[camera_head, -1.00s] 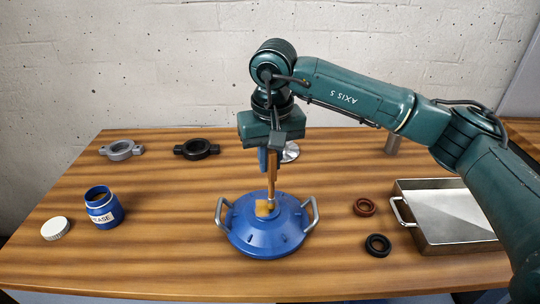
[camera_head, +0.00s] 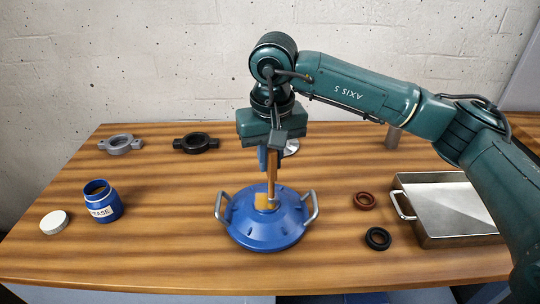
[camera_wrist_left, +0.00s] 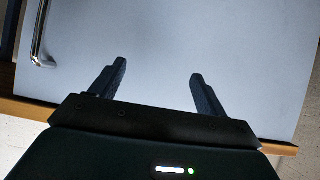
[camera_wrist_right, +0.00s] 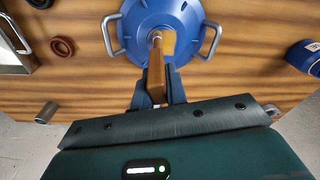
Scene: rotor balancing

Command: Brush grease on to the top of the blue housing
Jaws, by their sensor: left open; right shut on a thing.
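The blue housing (camera_head: 265,231) stands on the wooden table, a round body with two grey side handles. It also shows in the right wrist view (camera_wrist_right: 180,15). My right gripper (camera_head: 269,152) is above it, shut on the wooden handle of a brush (camera_head: 271,175) that points down. The brush's lower end is at the middle of the housing's top, where a yellowish patch shows. The right wrist view shows the brush (camera_wrist_right: 156,75) between the fingers. The grease jar (camera_head: 103,203) stands open at the left. My left gripper (camera_wrist_left: 158,85) is open and empty, facing a pale grey panel.
The white lid (camera_head: 54,222) lies left of the jar. Grey (camera_head: 120,144) and black (camera_head: 196,143) clamp-like parts lie at the back. A brown ring (camera_head: 364,200), a black ring (camera_head: 377,238) and a metal tray (camera_head: 450,240) are at the right.

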